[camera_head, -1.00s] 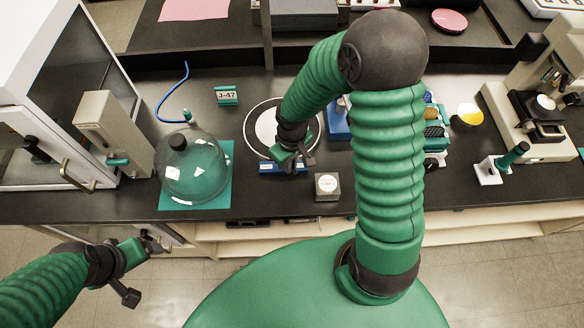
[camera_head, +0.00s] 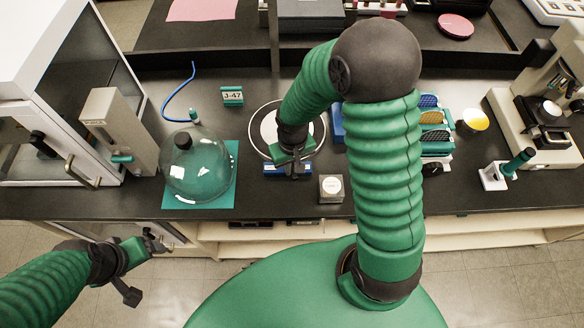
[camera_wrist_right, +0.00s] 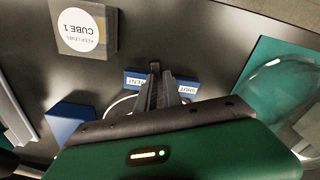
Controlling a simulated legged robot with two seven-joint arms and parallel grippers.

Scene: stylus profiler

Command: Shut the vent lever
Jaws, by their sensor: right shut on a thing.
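The vent lever's blue base (camera_head: 274,169) is on the bench at the front of a round white plate (camera_head: 268,128). In the right wrist view the base (camera_wrist_right: 136,81) carries the labels VENT, on the left, and SHUT, on the right. My right gripper (camera_head: 293,172) is over this base. In the right wrist view its fingers (camera_wrist_right: 164,88) are shut on the small dark vent lever (camera_wrist_right: 154,67) between the two labels. The fingers hide most of the lever. My left gripper (camera_head: 150,245) hangs in front of the bench, away from the lever; its jaw opening is unclear.
A grey block labelled CUBE 1 (camera_head: 331,189) stands close to the right of the base. A clear glass dome (camera_head: 196,170) on a green mat (camera_head: 228,202) is to the left. A blue object (camera_head: 337,122) is behind right.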

